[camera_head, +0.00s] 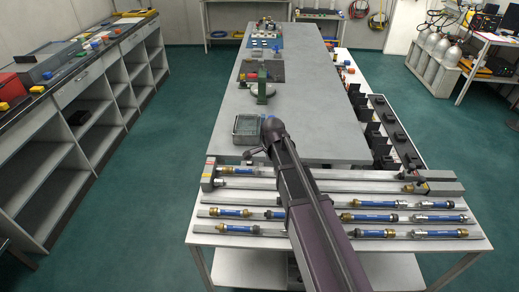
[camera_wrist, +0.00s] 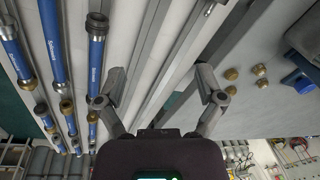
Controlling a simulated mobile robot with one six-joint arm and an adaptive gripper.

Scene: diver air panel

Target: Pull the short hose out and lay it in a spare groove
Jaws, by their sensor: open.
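Several blue hoses with metal end fittings lie in rows on the grey grooved rails on the near bench. One blue hose (camera_head: 238,171) lies alone in the rearmost left rail, by an end block (camera_head: 208,172). I cannot tell for sure which hose is the short one. Bare lengths of groove (camera_head: 330,185) show at the rear of the rails. In the wrist view, blue hoses (camera_wrist: 92,60) lie left of my gripper (camera_wrist: 164,97). My gripper is open and empty, with bare grey rails behind its fingers. In the head view it is small and dark, above the rear left rail.
A green stand (camera_head: 262,90) is farther back. Small brass pieces (camera_wrist: 231,74) lie right of the rails in the wrist view. Dark bins (camera_head: 385,130) line the table's right side.

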